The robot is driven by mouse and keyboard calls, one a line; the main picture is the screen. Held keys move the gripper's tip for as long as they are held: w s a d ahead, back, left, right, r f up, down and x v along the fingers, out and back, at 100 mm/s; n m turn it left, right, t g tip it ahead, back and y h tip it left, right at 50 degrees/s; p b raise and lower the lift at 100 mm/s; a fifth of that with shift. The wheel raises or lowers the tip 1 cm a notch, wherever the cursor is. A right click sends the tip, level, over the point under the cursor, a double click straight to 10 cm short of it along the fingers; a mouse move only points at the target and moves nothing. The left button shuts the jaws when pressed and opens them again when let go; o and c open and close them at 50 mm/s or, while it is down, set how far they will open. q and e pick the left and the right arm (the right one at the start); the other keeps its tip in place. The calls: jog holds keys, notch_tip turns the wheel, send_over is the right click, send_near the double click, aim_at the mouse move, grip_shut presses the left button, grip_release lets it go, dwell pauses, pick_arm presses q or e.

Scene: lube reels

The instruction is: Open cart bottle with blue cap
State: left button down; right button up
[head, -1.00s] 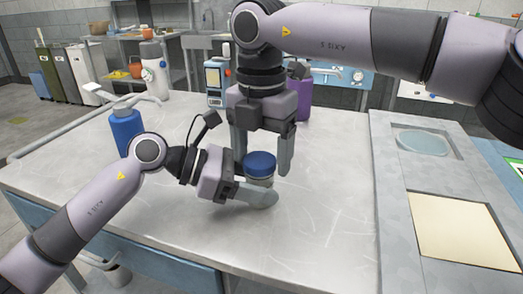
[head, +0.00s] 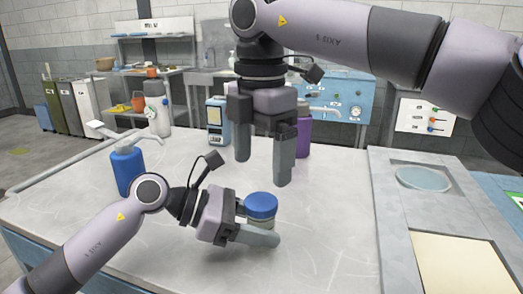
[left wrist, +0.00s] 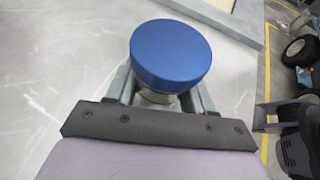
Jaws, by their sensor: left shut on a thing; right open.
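The bottle with the blue cap (head: 261,205) stands on the metal cart top, and the cap sits on its mouth. In the left wrist view the blue cap (left wrist: 171,55) fills the upper middle and hides most of the bottle body. My left gripper (head: 258,234) is shut on the bottle body below the cap, with one finger along its near side. My right gripper (head: 262,165) is open and empty above and behind the bottle, its fingers pointing down and clear of the cap.
A blue pump bottle (head: 127,172) stands at the left of the cart top (head: 320,225). A purple bottle (head: 303,138) and a blue-white device (head: 217,120) stand at the back. A grey panel with a round recess (head: 423,179) lies at right. The middle right of the cart is clear.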

aim_at(262, 202)
jog(key=shift+r+m, duration=0.55)
jog(key=shift+m, duration=0.55)
jog(key=shift+d+f, duration=0.1)
jog(key=shift+f, duration=3.85)
jog(key=c, duration=1.1)
jog(key=n, duration=0.6)
jog(key=shift+s+n, duration=0.1)
jog(key=shift+n, duration=0.2)
